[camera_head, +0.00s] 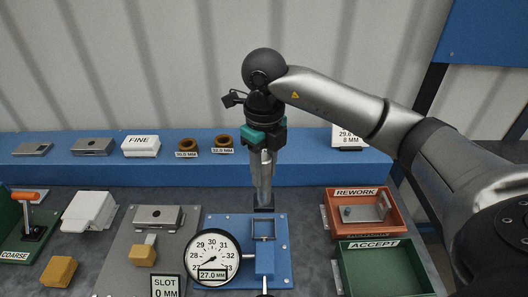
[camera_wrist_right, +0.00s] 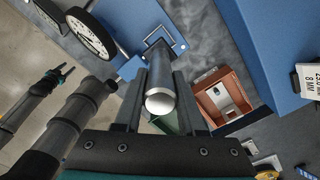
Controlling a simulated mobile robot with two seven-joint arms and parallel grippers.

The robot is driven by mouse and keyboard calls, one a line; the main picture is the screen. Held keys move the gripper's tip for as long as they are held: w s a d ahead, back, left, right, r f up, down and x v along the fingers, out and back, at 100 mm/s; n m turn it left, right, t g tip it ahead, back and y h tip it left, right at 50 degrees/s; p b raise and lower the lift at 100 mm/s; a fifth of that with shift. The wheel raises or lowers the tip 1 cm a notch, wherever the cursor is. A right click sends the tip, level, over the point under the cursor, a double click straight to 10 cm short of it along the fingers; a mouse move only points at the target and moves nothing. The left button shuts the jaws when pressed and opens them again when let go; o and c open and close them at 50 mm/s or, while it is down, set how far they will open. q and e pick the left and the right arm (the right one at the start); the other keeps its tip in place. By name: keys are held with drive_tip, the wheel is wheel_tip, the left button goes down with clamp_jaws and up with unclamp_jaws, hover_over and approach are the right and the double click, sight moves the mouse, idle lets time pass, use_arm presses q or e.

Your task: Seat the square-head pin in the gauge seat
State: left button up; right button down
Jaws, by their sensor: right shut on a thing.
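My right gripper (camera_head: 264,205) is shut on a silver pin and points straight down over the gauge. In the right wrist view the pin (camera_wrist_right: 162,88) is a smooth cylinder between the fingers, its round end towards the camera. Its far end overlaps the square frame of the gauge seat (camera_wrist_right: 150,43); I cannot tell whether they touch. In the head view the seat's frame (camera_head: 264,238) stands on a blue plate just below the fingertips. The pin's square head is not clear. My left gripper (camera_wrist_right: 62,73) is small in the wrist view, its fingers apparently apart, away from the seat.
A dial gauge (camera_head: 212,257) reading 27.0 MM stands left of the seat. An orange REWORK tray (camera_head: 356,192) and a green ACCEPT tray (camera_head: 374,244) are at the right. A blue shelf (camera_head: 310,172) with rings and blocks runs behind. Yellow blocks lie left.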

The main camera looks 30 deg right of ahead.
sight(264, 203)
wheel_tip(264, 203, down, 7)
drive_tip(key=shift+r, duration=0.2)
drive_tip(key=shift+w+f, duration=0.1)
drive_tip(key=shift+f, duration=1.95)
use_arm(q)
drive_tip(key=shift+s+f, duration=0.3)
drive_tip(key=shift+s, duration=0.2)
drive_tip(key=shift+b, duration=0.3)
use_arm(e)
drive_tip(key=shift+f, duration=0.15)
drive_tip(key=c, duration=0.5)
unclamp_jaws()
drive_tip(key=shift+f, duration=0.1)
use_arm(q)
drive_tip(key=shift+f, duration=0.1)
